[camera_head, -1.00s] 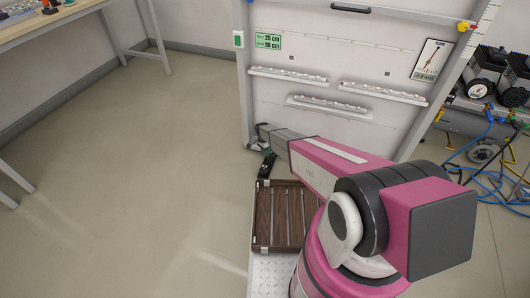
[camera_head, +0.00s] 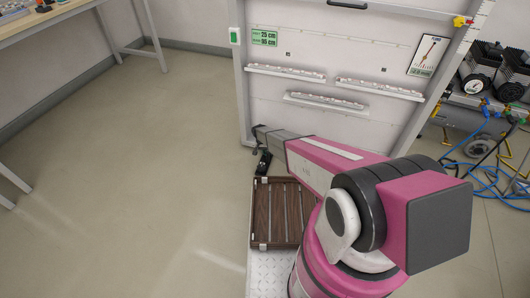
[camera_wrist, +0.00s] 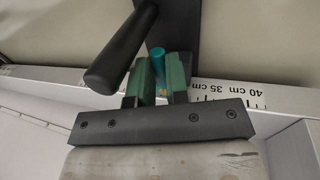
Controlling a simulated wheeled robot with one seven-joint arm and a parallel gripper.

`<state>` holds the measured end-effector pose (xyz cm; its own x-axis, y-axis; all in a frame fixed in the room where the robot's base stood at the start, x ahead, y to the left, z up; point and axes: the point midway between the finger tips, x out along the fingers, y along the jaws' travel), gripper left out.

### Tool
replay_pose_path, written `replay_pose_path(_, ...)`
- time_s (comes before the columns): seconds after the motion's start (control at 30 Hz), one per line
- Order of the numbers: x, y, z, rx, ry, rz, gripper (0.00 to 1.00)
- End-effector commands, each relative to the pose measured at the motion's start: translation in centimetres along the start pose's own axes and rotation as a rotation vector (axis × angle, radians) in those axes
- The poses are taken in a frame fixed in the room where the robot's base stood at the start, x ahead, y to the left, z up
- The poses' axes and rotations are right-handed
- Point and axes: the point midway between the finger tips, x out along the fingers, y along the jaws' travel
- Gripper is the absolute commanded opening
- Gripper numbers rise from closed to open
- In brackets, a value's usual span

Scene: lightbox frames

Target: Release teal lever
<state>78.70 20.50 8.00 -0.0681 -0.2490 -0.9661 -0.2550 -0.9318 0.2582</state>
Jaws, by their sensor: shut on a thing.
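The teal lever (camera_wrist: 158,56) shows in the wrist view as a short teal end between the green finger pads of my gripper (camera_wrist: 164,68). My gripper is shut on it, and the pads hide part of the lever. A black bar handle (camera_wrist: 118,50) sticks out just left of the fingers, from a dark mount behind. In the head view my arm reaches to the lower left corner of the white panel frame (camera_head: 242,95). The lever cannot be made out there.
A ruler strip (camera_wrist: 235,90) runs behind the fingers in the wrist view. A brown slatted tray (camera_head: 258,215) lies below my arm. Pumps and blue hoses (camera_head: 480,175) stand at the right, a workbench (camera_head: 60,18) at upper left. The floor at left is clear.

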Motion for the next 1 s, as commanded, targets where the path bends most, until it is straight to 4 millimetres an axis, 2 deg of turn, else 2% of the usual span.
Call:
replay_pose_path(0.57,-0.02,0.12,-0.04,-0.03,0.009,0.0,0.0)
replay_pose_path(0.6,-0.01,0.12,-0.04,-0.03,0.009,0.0,0.28)
replay_pose_path(0.63,-0.01,0.12,-0.03,-0.03,0.009,0.0,0.38)
replay_pose_path(0.67,-0.01,0.11,-0.03,-0.029,0.009,0.0,0.41)
replay_pose_path(1.0,-0.18,0.11,0.01,-0.027,0.007,0.0,0.41)
